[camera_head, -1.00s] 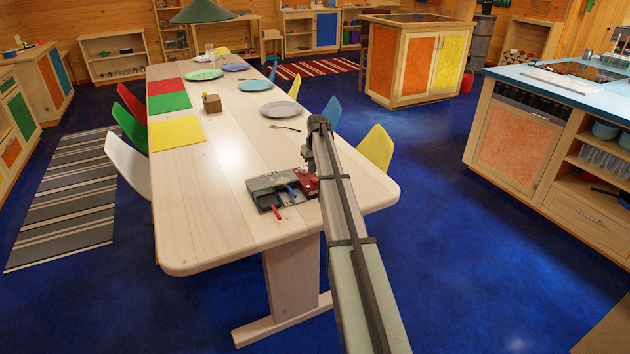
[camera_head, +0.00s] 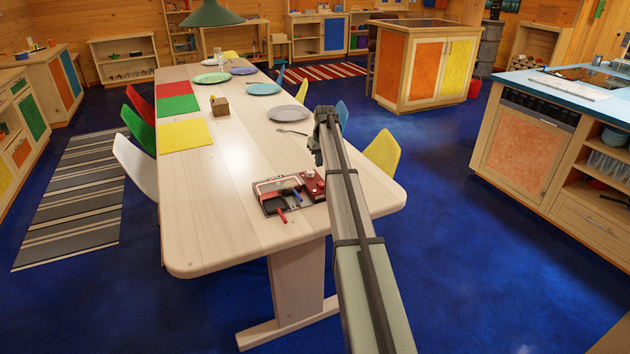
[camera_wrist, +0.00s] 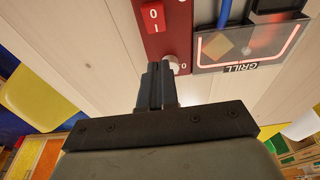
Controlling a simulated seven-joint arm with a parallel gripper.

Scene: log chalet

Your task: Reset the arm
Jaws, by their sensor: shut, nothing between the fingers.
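My gripper (camera_wrist: 157,88) is shut and empty in the wrist view, with its fingertips close to the silver knob (camera_wrist: 172,65) of a red control box (camera_wrist: 180,38); I cannot tell whether they touch. The box has a red rocker switch (camera_wrist: 153,15). Beside it is a grill (camera_wrist: 240,68) labelled GRILL, with a glowing reddish outline and a tan piece inside. In the head view the grill (camera_head: 268,210) and red box (camera_head: 313,188) stand on the wooden table; the fingertips are hard to make out there behind my arm.
The long table (camera_head: 215,240) holds a grey plate (camera_head: 287,113), a fork (camera_head: 292,131), a small wooden box (camera_head: 219,106) and coloured mats. A yellow chair (camera_head: 382,153) stands close to the right of my arm. The table's near left part is clear.

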